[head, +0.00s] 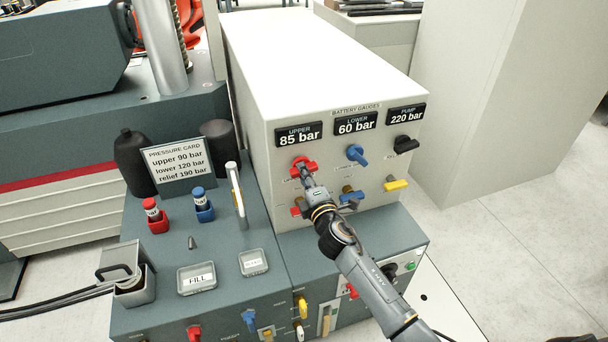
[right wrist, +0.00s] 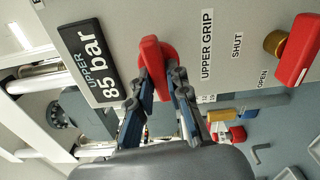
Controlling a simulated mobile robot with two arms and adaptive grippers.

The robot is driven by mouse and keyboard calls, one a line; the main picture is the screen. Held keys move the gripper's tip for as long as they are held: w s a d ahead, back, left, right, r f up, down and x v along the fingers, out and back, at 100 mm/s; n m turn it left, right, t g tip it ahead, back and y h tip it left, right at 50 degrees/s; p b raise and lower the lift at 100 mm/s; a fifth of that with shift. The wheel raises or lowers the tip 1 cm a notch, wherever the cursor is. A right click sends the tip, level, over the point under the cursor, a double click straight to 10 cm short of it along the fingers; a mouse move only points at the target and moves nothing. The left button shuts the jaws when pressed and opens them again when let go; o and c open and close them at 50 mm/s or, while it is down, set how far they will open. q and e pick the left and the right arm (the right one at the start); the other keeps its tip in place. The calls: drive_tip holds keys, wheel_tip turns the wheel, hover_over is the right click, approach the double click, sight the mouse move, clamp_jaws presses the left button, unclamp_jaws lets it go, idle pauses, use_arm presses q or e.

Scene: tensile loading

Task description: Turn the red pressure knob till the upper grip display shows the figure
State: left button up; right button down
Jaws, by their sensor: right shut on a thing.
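The red pressure knob (head: 304,164) is on the front of the white gauge box, under the upper display (head: 299,134), which reads 85 bar. My right gripper (head: 308,180) is at the knob; in the right wrist view its two fingers (right wrist: 160,85) are shut on the red knob (right wrist: 154,60). The upper display also shows in the right wrist view (right wrist: 90,62), reading 85 bar. The pressure card (head: 178,165) reads upper 90 bar, lower 120 bar, relief 190 bar. My left gripper is not in view.
The lower display (head: 356,122) reads 60 bar above a blue knob (head: 357,155). The pump display (head: 406,114) reads 220 bar above a black knob (head: 406,144). A yellow lever (head: 396,185) sits below it. Trays, including one marked FILL (head: 197,279), stand on the left bench.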

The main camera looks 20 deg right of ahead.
drive_tip(key=shift+f, duration=0.1)
idle(0.3)
drive_tip(key=c, duration=1.3)
unclamp_jaws()
drive_tip(key=s, duration=1.2)
drive_tip(key=shift+d, duration=0.2)
